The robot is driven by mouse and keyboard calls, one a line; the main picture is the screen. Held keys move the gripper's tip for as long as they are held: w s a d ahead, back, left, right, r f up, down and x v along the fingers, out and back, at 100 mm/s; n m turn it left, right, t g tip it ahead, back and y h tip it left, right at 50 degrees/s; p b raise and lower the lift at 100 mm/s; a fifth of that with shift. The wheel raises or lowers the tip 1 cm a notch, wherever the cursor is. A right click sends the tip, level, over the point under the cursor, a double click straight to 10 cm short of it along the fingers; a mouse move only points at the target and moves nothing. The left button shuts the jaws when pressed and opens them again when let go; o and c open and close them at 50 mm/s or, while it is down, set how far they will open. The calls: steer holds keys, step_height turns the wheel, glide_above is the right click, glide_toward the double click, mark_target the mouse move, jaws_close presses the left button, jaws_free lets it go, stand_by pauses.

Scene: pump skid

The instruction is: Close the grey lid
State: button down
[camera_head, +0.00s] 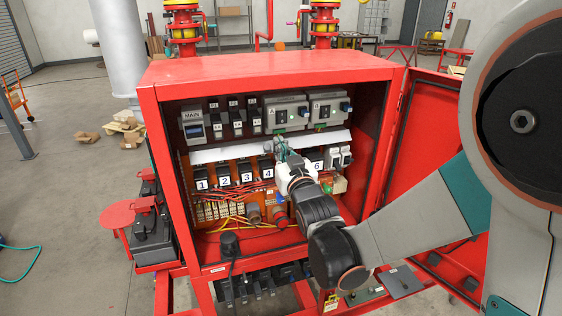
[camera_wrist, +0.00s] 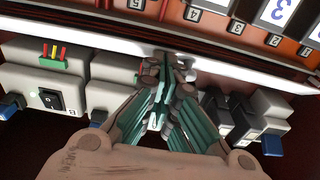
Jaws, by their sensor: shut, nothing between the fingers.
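The grey lid (camera_head: 230,152) looks like a long pale strip across the inside of the red cabinet, above the row of numbered breakers and below the upper row of devices. It stands out from the panel with the breakers uncovered. In the wrist view the lid (camera_wrist: 90,43) runs across the upper part of the picture as a bright band. My gripper (camera_head: 280,150) is shut and empty, in front of the middle of the lid. In the wrist view the fingertips (camera_wrist: 165,75) reach the lid's edge near a small dark catch; I cannot tell whether they touch.
The red cabinet (camera_head: 270,68) frames the space on all sides, with its open door (camera_head: 425,135) at the right. Upper devices (camera_head: 287,112) sit just above the lid. Numbered breakers (camera_head: 222,174), wires and round connectors lie below, close to my arm.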

steer(key=f+t+b, duration=0.1)
steer(key=b, duration=0.3)
steer(key=f+t+y+b, duration=0.1)
steer(key=t+b, duration=0.1)
steer(key=b, duration=0.2)
steer(key=f+t+b, duration=0.1)
steer(key=t+b, duration=0.1)
steer(key=b, duration=0.2)
steer(key=shift+w+f+y, duration=0.1)
steer(key=shift+w+y, duration=0.2)
steer(key=shift+w, duration=0.1)
steer(key=shift+w+a+f+b, duration=0.1)
steer(key=shift+w+f+b, duration=0.15)
steer(key=shift+b, duration=0.35)
steer(key=shift+s+f, duration=0.1)
steer(key=shift+f, duration=0.05)
stand_by(0.8)
